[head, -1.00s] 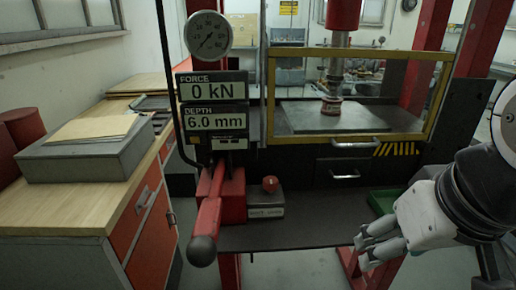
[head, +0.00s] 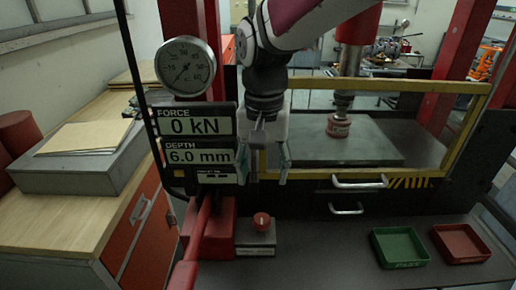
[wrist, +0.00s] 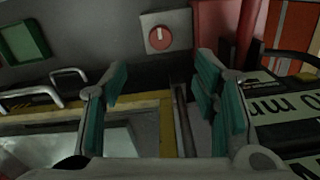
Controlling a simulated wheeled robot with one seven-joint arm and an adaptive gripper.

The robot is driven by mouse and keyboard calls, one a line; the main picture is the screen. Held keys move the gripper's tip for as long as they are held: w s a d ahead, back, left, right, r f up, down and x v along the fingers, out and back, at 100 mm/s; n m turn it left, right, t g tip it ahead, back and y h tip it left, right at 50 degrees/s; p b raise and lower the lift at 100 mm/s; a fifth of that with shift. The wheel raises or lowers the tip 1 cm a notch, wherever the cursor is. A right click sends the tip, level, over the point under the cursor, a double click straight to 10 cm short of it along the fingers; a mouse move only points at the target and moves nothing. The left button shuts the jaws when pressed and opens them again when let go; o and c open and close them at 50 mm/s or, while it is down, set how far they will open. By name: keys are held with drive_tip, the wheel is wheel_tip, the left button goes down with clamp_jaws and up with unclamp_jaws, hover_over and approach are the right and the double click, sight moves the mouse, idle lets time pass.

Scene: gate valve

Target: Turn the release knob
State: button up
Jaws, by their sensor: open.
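The release knob (head: 261,222) is a small red round knob on a grey box (head: 256,243) on the dark bench, beside the red lever base. In the wrist view the knob (wrist: 158,38) shows a pale line across its face, above the gap between the fingertips. My gripper (head: 263,168) points down, open and empty, above the knob and apart from it. In the wrist view its teal-padded fingers (wrist: 162,78) are spread wide. The gripper partly covers the right edge of the display panel (head: 199,142), which reads 0 kN and 6.0 mm.
A red lever (head: 199,238) stands just left of the knob. A yellow-framed guard with a handle (head: 360,183) is behind. A green tray (head: 401,247) and a red tray (head: 461,244) sit at the right. The bench between knob and trays is clear.

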sight(262, 219)
wheel_tip(262, 219, down, 14)
drive_tip(key=shift+r+p, duration=0.1)
drive_tip(key=shift+p, duration=0.3)
drive_tip(key=c, duration=1.2)
